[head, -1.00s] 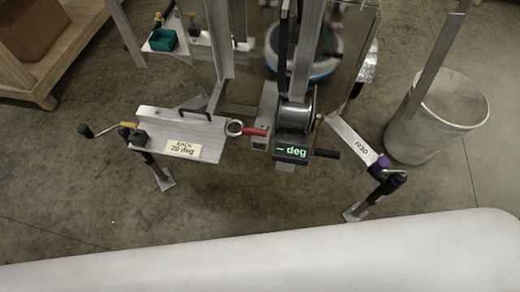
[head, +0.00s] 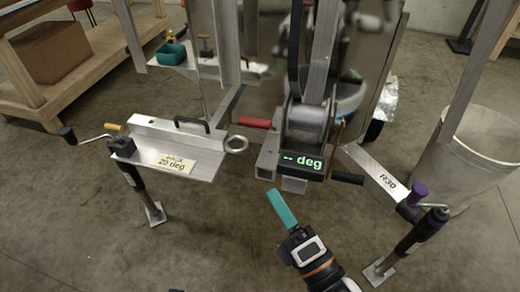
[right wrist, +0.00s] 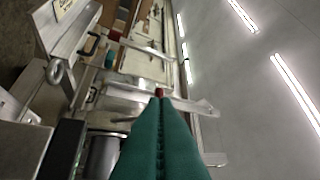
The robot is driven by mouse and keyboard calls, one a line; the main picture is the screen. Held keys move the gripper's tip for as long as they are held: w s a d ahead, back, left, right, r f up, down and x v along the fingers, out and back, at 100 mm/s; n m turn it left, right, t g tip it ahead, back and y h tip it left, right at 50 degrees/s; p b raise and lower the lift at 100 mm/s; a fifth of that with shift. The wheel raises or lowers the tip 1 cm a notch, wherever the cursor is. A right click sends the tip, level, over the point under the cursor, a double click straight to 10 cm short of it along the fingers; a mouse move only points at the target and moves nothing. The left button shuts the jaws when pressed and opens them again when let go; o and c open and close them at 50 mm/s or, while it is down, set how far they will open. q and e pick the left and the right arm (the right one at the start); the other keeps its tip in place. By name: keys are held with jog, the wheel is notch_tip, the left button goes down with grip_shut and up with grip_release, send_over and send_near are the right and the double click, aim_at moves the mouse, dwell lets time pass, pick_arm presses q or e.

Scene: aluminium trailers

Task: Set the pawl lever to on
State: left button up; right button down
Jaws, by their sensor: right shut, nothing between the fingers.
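A lever with a red grip (head: 256,122) sticks out to the left of the winch (head: 307,115) in the head view; I take it to be the pawl lever, but no on or off mark is readable. My right gripper (head: 273,196) has teal fingers, closed together and empty. In the head view it is below the red grip and the winch display (head: 303,161), apart from them in the picture. In the right wrist view, the closed fingers (right wrist: 160,106) point up the picture, and a small red tip (right wrist: 159,92) shows just past them. My left gripper is not in view.
A metal rack plate (head: 165,150) with an eye ring (head: 236,144) stands left of the winch. A black crank handle (head: 347,178) sticks out right of the display. An arm marked R30 (head: 388,182) and a bin (head: 475,150) are at right.

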aim_at(260, 125)
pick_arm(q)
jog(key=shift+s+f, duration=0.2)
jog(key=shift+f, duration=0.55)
pick_arm(e)
jog(key=w+d+x, duration=0.1)
jog(key=d+x, duration=0.1)
jog(key=x, duration=0.9)
jog(key=shift+w+r, duration=0.35)
jog(key=shift+r, duration=0.15)
pick_arm(q)
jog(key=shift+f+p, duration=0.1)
jog(key=shift+p, duration=0.25)
pick_arm(e)
jog(key=shift+r, duration=0.1)
